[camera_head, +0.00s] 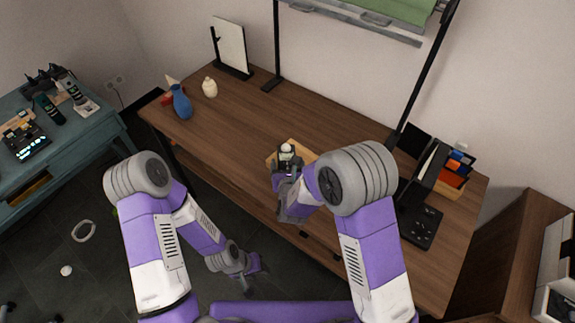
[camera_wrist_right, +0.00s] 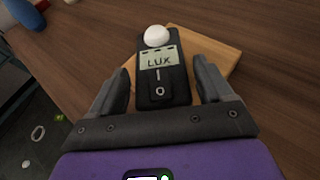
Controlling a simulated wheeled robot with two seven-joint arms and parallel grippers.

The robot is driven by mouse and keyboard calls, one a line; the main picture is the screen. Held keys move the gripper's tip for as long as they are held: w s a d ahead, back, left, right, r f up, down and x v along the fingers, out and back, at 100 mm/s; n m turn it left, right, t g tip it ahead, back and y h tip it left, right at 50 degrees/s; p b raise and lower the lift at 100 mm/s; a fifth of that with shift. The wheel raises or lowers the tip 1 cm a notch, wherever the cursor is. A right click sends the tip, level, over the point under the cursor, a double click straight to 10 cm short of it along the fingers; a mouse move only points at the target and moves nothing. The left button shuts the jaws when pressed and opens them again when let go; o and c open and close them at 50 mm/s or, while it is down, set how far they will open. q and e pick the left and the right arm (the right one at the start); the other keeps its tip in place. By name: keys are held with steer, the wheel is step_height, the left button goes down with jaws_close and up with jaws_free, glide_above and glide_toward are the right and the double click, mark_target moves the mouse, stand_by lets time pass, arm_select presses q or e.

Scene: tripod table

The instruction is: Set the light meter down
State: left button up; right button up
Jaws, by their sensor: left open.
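The light meter (camera_wrist_right: 163,78) is a black device with a white dome and a screen reading LUX. In the head view the light meter (camera_head: 287,152) shows just past my right gripper (camera_head: 285,166), at a wooden board (camera_head: 272,158). In the right wrist view it stands between the two fingers of my right gripper (camera_wrist_right: 163,88), with a narrow gap on each side, so the jaws look open around it. The wooden board (camera_wrist_right: 222,55) shows behind it. My left gripper (camera_head: 252,264) is open and empty, low in front of the table.
The brown table (camera_head: 245,120) has free room left of the board. A blue vase (camera_head: 182,103) and a cream jar (camera_head: 210,88) stand at its left end. A black keypad (camera_head: 420,224) and an organizer (camera_head: 452,180) are on the right. A black frame stands along the back.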

steer(key=shift+o, duration=0.9)
steer(key=shift+r, duration=0.15)
steer(key=shift+s+r+p, duration=0.2)
steer(key=shift+p, duration=0.1)
steer(key=p+v, duration=0.1)
steer(key=v, duration=1)
steer(key=shift+s, duration=0.3)
